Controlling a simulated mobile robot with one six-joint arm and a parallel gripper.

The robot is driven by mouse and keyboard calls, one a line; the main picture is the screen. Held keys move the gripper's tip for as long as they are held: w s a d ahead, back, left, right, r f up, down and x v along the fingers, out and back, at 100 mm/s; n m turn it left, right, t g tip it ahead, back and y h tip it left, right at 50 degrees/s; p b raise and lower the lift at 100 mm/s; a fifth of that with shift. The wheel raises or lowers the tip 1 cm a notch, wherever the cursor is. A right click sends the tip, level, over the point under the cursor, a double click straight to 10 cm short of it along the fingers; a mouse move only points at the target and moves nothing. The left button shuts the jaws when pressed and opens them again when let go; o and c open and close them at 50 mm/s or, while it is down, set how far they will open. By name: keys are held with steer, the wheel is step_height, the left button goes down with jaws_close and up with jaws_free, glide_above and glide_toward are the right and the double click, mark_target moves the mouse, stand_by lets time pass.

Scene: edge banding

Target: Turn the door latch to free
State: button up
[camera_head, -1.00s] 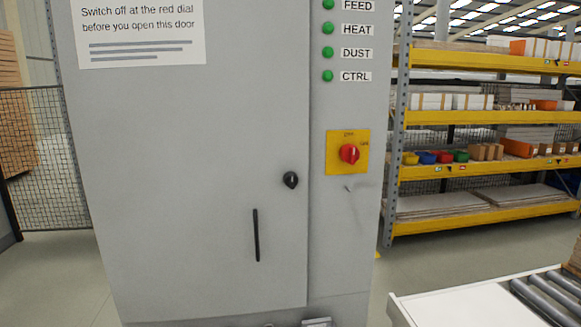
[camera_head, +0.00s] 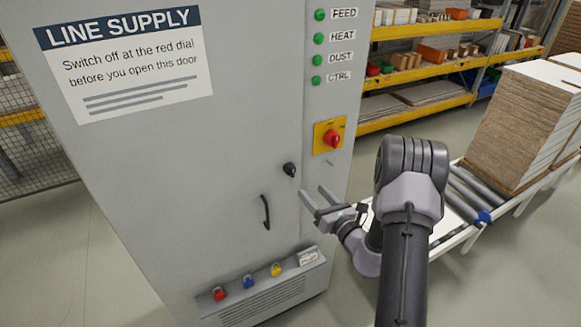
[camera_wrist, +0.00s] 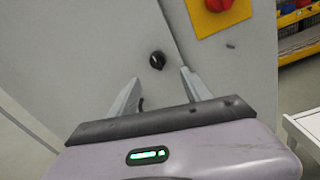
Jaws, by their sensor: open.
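The black door latch (camera_head: 289,169) is a small round knob near the right edge of the grey cabinet door (camera_head: 200,170). It also shows in the wrist view (camera_wrist: 157,60), just beyond and between the fingertips, with a pale mark on its face. My gripper (camera_head: 313,191) is open and empty, its two fingers pointing at the cabinet a little below and right of the latch. In the wrist view my gripper (camera_wrist: 160,76) appears apart from the latch. The black door handle (camera_head: 265,212) is below the latch, mostly hidden by a finger in the wrist view.
A red dial (camera_head: 332,138) on a yellow plate is right of the door, below several green lights. A notice (camera_head: 130,70) is on the door. A ledge (camera_head: 262,290) below carries red, blue and yellow padlocks. A roller conveyor (camera_head: 470,190) with stacked boards stands right.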

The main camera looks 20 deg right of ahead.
mark_target(294, 173)
steer(key=w, duration=0.3)
steer(key=w+a+p, duration=0.1)
steer(key=w, duration=0.7)
steer(key=shift+w+a+p, duration=0.2)
steer(key=shift+a+p, duration=0.1)
jaws_close()
